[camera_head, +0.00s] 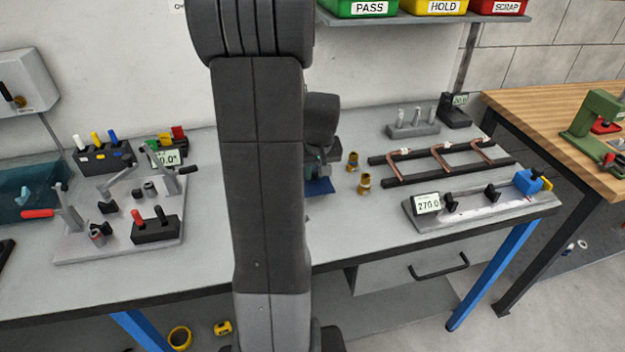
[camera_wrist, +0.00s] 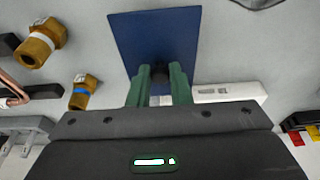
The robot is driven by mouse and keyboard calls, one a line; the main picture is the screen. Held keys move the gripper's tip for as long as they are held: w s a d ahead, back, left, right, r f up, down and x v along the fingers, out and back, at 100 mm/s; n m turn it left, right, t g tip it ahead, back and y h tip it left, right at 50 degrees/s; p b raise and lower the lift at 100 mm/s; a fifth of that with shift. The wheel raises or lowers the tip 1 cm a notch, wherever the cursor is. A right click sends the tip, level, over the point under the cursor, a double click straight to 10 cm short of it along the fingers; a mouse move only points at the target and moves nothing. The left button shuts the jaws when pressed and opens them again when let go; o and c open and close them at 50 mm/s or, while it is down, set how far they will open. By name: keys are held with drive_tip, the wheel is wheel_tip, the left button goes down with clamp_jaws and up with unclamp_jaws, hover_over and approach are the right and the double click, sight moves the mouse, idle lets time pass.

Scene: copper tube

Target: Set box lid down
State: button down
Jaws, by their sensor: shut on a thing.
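The box lid is a flat dark blue panel (camera_wrist: 152,35) with a dark round knob (camera_wrist: 159,73) in the wrist view. My gripper (camera_wrist: 160,76) has green fingers and is shut on that knob. In the head view a small part of the blue lid (camera_head: 320,187) shows just right of my arm, low over the bench. I cannot tell whether the lid touches the bench top. My arm hides most of the gripper (camera_head: 321,167) and the space to its left in the head view.
Two brass fittings (camera_head: 364,184) (camera_head: 353,161) stand on the bench (camera_head: 345,230) just right of the lid. Copper tubes lie across a dark rack (camera_head: 440,160) further right. A white object (camera_wrist: 225,93) shows beside the lid.

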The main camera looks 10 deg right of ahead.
sight(315, 176)
drive_tip(key=shift+f, duration=1.5)
drive_tip(key=shift+f, duration=0.2)
drive_tip(key=c, duration=1.3)
unclamp_jaws()
drive_tip(key=shift+r, duration=0.1)
drive_tip(key=shift+r, duration=0.4)
drive_tip(key=v, duration=1.1)
drive_tip(key=shift+s+r, duration=0.1)
drive_tip(key=shift+r, duration=0.1)
